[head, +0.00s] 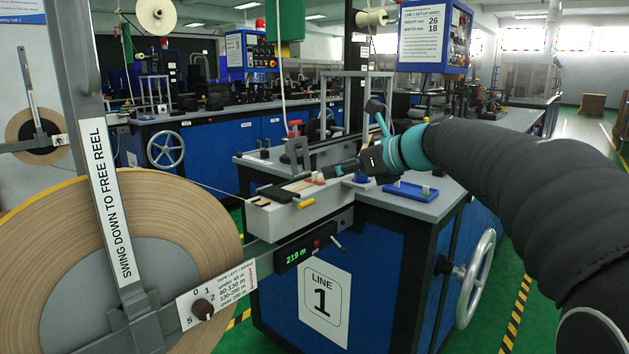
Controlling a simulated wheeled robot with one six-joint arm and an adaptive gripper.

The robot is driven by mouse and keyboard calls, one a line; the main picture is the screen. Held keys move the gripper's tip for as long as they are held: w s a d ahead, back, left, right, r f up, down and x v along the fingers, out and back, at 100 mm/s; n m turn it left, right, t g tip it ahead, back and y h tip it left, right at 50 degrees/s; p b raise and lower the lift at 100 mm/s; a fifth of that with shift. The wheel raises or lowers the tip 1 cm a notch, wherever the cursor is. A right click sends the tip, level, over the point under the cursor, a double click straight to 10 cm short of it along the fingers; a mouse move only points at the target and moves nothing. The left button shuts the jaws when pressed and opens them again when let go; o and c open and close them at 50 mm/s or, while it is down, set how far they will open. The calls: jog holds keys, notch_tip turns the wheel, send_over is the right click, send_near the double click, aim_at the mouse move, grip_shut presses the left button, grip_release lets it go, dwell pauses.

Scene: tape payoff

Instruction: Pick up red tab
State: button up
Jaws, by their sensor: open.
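My gripper (338,171) is small and dark in the head view, at the end of my arm, low over the front of the Line 1 bench. It is open and points left. Just left of its fingertips, small pale and reddish pieces (318,178) stand on the light-coloured block (275,221) at the bench's left end. I cannot tell for sure whether one of them is the red tab, or whether the fingers touch them. A red piece (294,124) also shows behind, above a grey bracket (297,155).
A large tape reel (190,235) with a "swing down" arm (112,200) stands at the left; its tape runs to the block. A yellow piece (306,203) lies on the block's front. A blue tray (410,192) sits right of my gripper. A handwheel (476,278) juts from the bench side.

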aim_at(315, 173)
jog(key=shift+x, duration=3.05)
jog(key=shift+s+a+r, duration=0.1)
jog(key=shift+s+a, duration=0.05)
jog(key=c, duration=0.8)
